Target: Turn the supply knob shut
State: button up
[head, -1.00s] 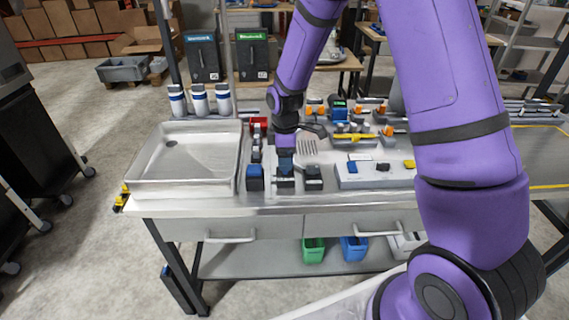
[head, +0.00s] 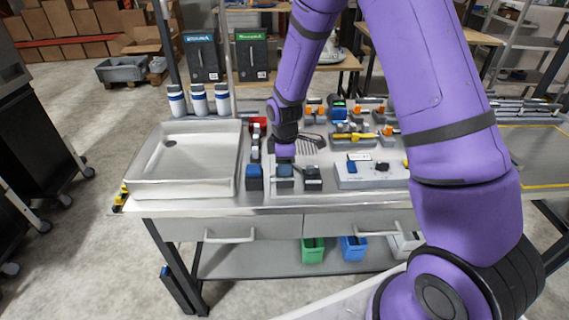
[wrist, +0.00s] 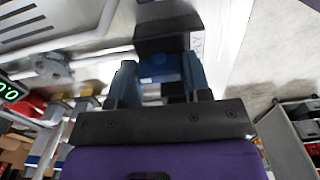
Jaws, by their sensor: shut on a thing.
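The supply knob (wrist: 158,68) is blue and sits on a dark block (wrist: 165,32) with partly hidden lettering ending in "LY" beside it. My gripper (wrist: 160,80) has one finger on each side of the knob and is shut on it. In the head view my gripper (head: 285,162) points down at the middle of three small blocks near the front edge of the bench. The knob is hidden there by my gripper. The knob's turn angle is hard to read.
A blue block (head: 254,177) stands close on the left and a black block (head: 313,178) close on the right. A shallow sink tray (head: 150,185) lies further left. A pale panel (head: 390,178) with small parts is on the right.

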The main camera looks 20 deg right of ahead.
jog(key=m, duration=0.4)
jog(key=shift+m, duration=0.3)
jog(key=m, duration=0.4)
jog(key=shift+m, duration=0.3)
jog(key=m, duration=0.4)
jog(key=shift+m, duration=2.4)
jog(key=shift+w, duration=0.1)
jog(key=o, duration=0.9)
